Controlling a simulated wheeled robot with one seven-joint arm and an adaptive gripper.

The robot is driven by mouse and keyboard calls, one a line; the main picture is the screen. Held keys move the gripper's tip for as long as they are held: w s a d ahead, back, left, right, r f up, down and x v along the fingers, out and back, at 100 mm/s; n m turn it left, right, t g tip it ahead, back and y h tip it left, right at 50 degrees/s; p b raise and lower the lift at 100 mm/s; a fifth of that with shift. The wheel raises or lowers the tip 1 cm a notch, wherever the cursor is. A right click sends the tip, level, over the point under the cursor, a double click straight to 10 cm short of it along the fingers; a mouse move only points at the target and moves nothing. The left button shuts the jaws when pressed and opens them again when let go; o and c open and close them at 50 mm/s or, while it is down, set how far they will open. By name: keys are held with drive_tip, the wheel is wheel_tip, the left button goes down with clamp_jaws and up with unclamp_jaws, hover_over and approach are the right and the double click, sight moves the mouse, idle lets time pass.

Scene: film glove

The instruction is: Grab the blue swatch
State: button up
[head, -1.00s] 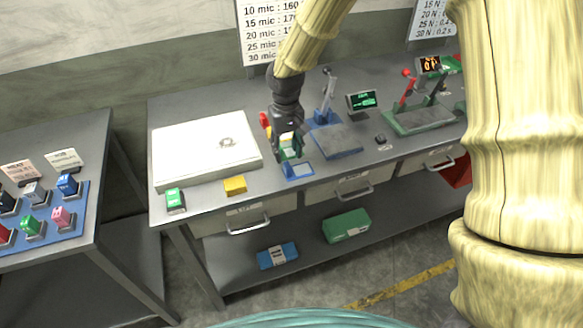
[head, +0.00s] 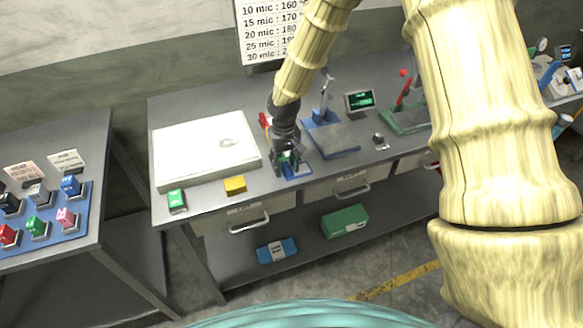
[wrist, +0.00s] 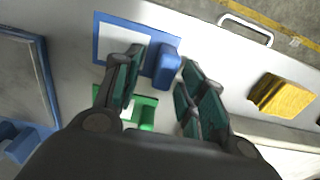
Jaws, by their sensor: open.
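The blue swatch (wrist: 168,66) shows in the wrist view as a blue-edged, pale-centred flat piece with a raised blue block at its right side. In the head view the blue swatch (head: 297,173) lies near the table's front edge, partly hidden by my gripper. My gripper (wrist: 160,74) is open and points down over it. The blue block appears in the gap between the two dark green finger pads, toward their tips. I cannot tell whether a finger touches it. Nothing is held.
A green piece (wrist: 146,112) lies close by, partly behind my fingers. A yellow block (head: 235,185) and a green block (head: 176,200) stand to the left, near a large white slab (head: 205,165). A blue-based press (head: 332,138) stands behind to the right. A drawer handle (head: 250,224) juts below.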

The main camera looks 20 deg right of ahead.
drive_tip(key=shift+f, duration=0.1)
clamp_jaws()
idle(0.4)
